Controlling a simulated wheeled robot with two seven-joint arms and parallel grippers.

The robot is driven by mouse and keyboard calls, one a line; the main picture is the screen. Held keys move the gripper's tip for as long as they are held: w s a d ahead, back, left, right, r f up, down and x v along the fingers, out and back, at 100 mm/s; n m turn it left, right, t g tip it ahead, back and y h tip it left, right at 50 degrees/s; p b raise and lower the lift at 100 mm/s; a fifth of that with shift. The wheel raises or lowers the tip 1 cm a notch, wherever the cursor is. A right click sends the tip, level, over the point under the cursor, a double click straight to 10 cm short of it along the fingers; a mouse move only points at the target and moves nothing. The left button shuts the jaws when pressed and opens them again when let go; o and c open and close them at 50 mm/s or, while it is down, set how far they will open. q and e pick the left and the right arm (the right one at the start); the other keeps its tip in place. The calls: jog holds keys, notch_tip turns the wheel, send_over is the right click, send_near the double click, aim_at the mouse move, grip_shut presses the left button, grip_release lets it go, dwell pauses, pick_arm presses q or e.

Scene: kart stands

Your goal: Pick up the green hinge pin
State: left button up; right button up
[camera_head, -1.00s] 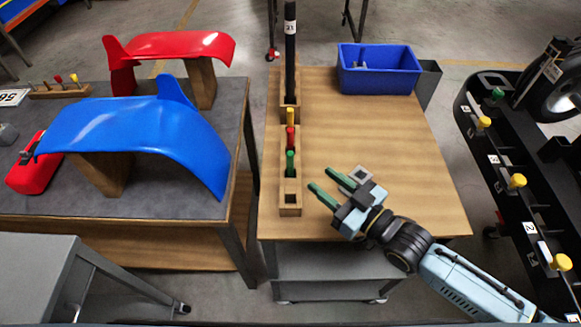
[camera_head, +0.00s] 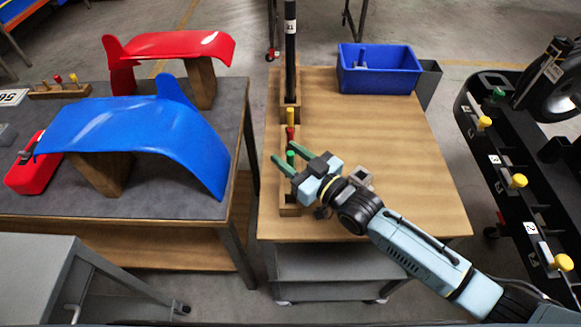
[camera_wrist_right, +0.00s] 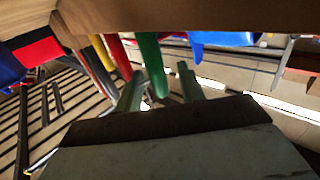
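The green hinge pin (camera_head: 290,158) stands in the wooden rack (camera_head: 289,211) on the wooden table, in front of a red pin (camera_head: 290,133) and a yellow pin (camera_head: 290,115). My right gripper (camera_head: 291,161) is open, with its green fingers on either side of the green pin in the head view. In the right wrist view the green pin (camera_wrist_right: 151,62) shows just ahead of and between the two fingers (camera_wrist_right: 160,92). I cannot tell whether either finger touches it. My left gripper is not in view.
A blue bin (camera_head: 378,72) sits at the table's back right. A tall black post (camera_head: 290,60) rises from the rack's far end. Blue (camera_head: 135,130) and red (camera_head: 170,45) fenders stand on the left table. The wooden tabletop (camera_head: 400,150) is mostly clear.

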jog(key=shift+c, duration=0.5)
grip_shut()
jog(key=shift+r, duration=0.15)
